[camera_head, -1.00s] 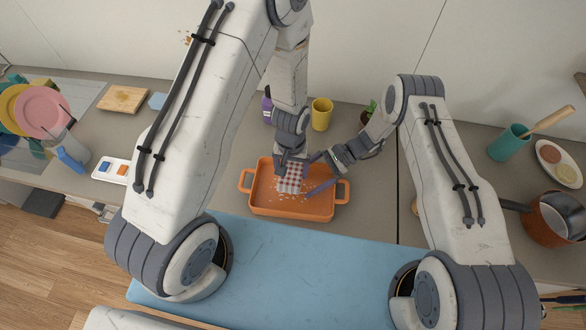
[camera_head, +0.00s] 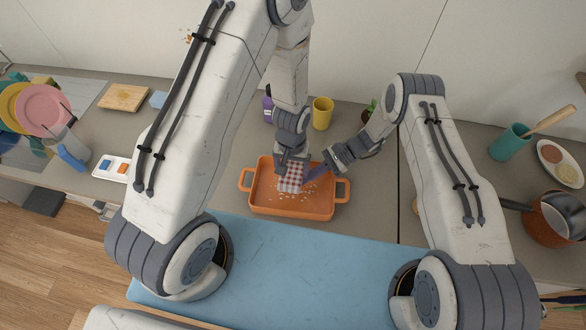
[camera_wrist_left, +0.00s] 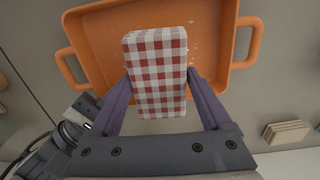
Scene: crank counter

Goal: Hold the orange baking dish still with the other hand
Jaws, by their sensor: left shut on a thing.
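The orange baking dish (camera_head: 250,200) stands on the counter in the middle of the head view, with a handle at each end and pale crumbs inside. Its rim and handles also show in the left wrist view (camera_wrist_left: 82,60). My left gripper (camera_head: 291,170) is over the dish and shut on a red-and-white checked block (camera_head: 290,180). The block sits between its purple fingers in the left wrist view (camera_wrist_left: 157,75).
A yellow cup (camera_head: 321,113) and a purple bottle (camera_head: 267,107) stand behind the dish. A blue mat (camera_head: 300,260) lies in front. A teal cup (camera_head: 509,143) and a copper pot (camera_head: 553,220) are at right; a cutting board (camera_head: 123,98) and pink plate (camera_head: 43,110) are at left.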

